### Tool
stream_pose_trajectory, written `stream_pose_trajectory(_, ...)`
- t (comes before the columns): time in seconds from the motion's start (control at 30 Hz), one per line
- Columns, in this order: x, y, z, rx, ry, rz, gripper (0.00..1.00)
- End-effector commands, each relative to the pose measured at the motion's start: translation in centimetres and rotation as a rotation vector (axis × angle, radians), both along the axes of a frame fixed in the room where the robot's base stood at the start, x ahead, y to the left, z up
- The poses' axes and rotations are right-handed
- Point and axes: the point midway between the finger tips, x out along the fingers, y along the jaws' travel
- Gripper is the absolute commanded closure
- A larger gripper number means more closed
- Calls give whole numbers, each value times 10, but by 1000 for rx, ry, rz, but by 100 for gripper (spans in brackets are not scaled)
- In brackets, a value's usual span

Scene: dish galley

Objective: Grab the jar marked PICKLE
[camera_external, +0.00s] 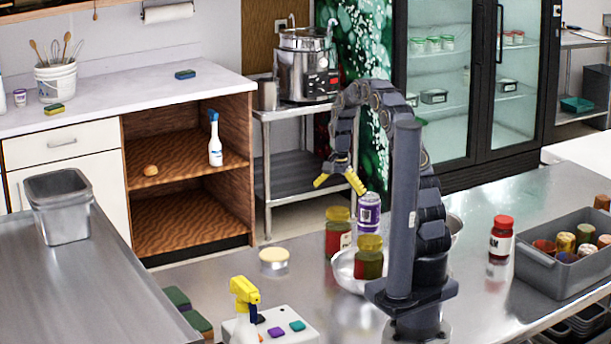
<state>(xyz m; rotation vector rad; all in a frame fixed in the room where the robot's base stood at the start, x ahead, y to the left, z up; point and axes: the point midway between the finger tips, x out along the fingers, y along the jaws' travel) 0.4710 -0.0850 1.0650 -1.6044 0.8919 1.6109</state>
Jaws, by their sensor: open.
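Two jars with olive-yellow lids stand close together on the steel counter: a reddish one with a partly visible pale label (336,238) and a darker red-green one (370,262) in front. A jar with a purple label (369,213) stands just behind them. A red-lidded jar with a white label (501,240) stands apart at the right. I cannot read PICKLE on any label from here. My gripper (339,184) has yellow fingertips spread wide, with nothing between them. It hangs above and slightly left of the purple-labelled jar.
A shiny metal bowl (344,270) sits beside the olive-lidded jars. A grey bin (560,272) of cans stands at the right. A cream-topped tin (274,262), a yellow-headed spray bottle (244,300) and a white box with coloured buttons (290,322) are nearer the left.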

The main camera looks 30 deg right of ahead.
Motion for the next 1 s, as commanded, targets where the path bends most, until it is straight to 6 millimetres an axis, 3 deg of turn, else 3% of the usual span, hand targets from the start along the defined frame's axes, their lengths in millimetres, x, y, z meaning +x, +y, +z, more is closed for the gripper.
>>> stream_pose_trajectory(0.47,8,-4,-44,-1,-2,-27,0)
stream_pose_trajectory(0.73,12,-5,-82,0,-1,-26,0)
stream_pose_trajectory(0.97,12,-5,-86,-2,-3,-26,0)
stream_pose_trajectory(1.0,12,-5,-86,-2,-3,-26,4)
